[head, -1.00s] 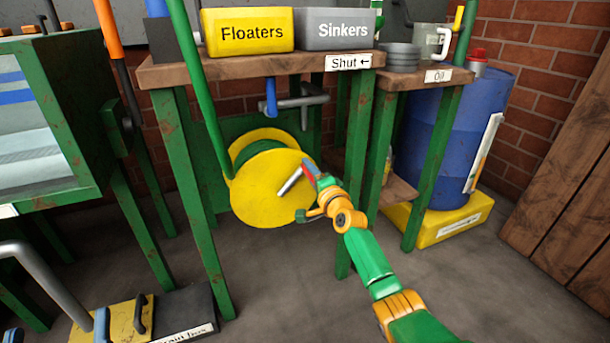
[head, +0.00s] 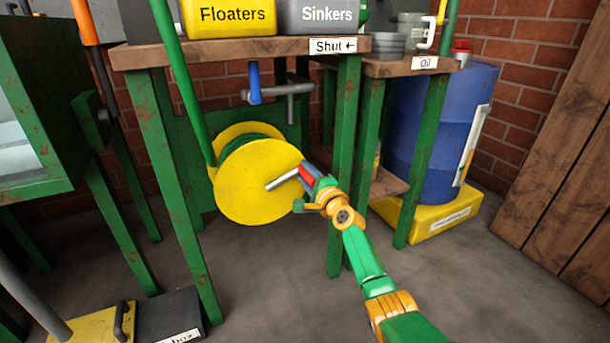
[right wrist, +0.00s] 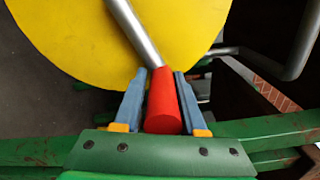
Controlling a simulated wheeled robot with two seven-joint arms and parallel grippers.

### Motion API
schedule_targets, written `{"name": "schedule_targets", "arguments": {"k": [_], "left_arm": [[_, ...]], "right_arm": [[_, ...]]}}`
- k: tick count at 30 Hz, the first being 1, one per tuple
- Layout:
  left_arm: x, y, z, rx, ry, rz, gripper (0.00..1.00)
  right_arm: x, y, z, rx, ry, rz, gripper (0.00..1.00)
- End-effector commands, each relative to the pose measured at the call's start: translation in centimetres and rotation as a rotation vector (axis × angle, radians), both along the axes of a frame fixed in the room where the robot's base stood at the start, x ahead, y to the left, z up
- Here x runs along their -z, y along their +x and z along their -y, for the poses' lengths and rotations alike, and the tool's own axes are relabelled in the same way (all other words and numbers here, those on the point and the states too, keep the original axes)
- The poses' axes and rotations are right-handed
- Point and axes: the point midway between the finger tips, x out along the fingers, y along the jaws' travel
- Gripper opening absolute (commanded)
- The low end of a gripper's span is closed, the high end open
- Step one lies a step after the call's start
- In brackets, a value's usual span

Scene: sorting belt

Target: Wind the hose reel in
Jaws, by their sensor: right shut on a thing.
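The hose reel (head: 250,195) has yellow discs and a green hose wound between them, and hangs under the wooden bench. A grey crank bar (head: 281,180) stands out from its front disc and ends in a red handle (right wrist: 163,103). My right gripper (head: 309,183) is shut on the red handle. In the right wrist view its blue fingers (right wrist: 153,100) lie on both sides of the handle, with the yellow disc (right wrist: 175,35) behind. My left gripper is not in view.
Green bench legs (head: 345,170) stand close by my right arm. A blue valve lever (head: 254,83) on a grey pipe is above the reel. A blue drum (head: 440,130) stands on a yellow base (head: 428,215) at the right.

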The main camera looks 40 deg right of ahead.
Motion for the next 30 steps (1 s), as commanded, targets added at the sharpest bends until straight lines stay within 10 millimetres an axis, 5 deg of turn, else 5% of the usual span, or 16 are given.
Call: {"name": "schedule_targets", "arguments": {"k": [13,14,16,30], "left_arm": [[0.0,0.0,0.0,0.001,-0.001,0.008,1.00],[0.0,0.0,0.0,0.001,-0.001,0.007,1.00],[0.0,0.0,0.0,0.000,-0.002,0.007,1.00],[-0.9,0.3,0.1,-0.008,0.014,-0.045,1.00]], "right_arm": [[0.2,0.1,-0.4,-0.009,0.014,-0.001,0.00],[0.2,0.1,-0.4,-0.009,0.014,-0.001,0.43],[0.2,0.1,-0.3,-0.008,0.012,0.000,0.62],[-0.3,-1.1,-0.5,-0.004,0.009,-0.001,0.64]]}}
